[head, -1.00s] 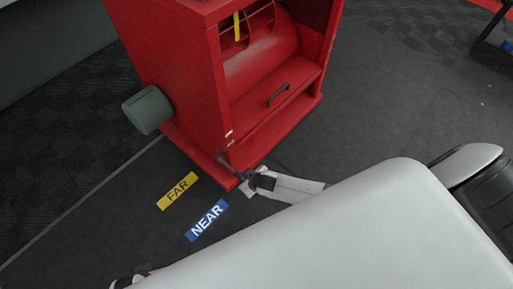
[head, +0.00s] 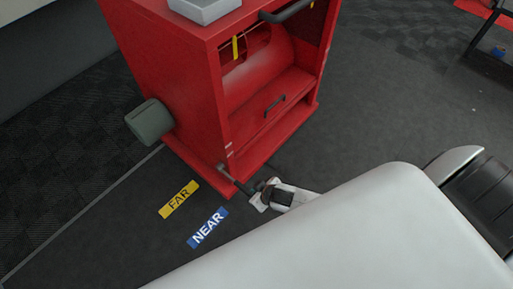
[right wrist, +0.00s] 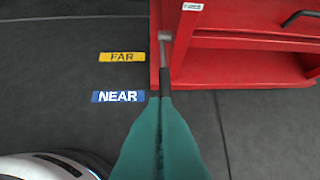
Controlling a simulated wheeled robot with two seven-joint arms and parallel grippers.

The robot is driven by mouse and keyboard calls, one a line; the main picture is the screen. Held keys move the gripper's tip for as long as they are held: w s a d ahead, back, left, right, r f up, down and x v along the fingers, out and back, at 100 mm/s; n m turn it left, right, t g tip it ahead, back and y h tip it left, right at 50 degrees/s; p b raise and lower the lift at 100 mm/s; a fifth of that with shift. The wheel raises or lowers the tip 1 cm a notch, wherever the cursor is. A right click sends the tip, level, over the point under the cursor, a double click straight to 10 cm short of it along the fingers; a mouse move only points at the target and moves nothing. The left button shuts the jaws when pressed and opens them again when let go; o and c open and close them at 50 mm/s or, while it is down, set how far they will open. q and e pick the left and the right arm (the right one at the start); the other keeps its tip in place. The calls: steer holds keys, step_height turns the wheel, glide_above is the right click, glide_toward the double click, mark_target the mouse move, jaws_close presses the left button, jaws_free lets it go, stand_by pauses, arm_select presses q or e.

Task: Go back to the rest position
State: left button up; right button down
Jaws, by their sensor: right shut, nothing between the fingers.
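My right gripper (head: 260,197) is at the low front corner of the red machine (head: 185,80), by the end of a dark lever (head: 234,180) that sticks out there. In the right wrist view its green fingers (right wrist: 160,103) are together and empty. The lever (right wrist: 166,65) shows just beyond their tips; I cannot tell whether they touch it. My left gripper is not in view.
A yellow FAR label (head: 179,199) and a blue NEAR label (head: 207,228) lie on the floor left of the gripper. A grey box (head: 205,9) sits on top.

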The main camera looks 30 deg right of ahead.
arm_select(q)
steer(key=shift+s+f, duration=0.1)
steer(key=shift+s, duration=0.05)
arm_select(e)
steer(key=shift+s+r, duration=0.1)
steer(key=shift+r, duration=0.05)
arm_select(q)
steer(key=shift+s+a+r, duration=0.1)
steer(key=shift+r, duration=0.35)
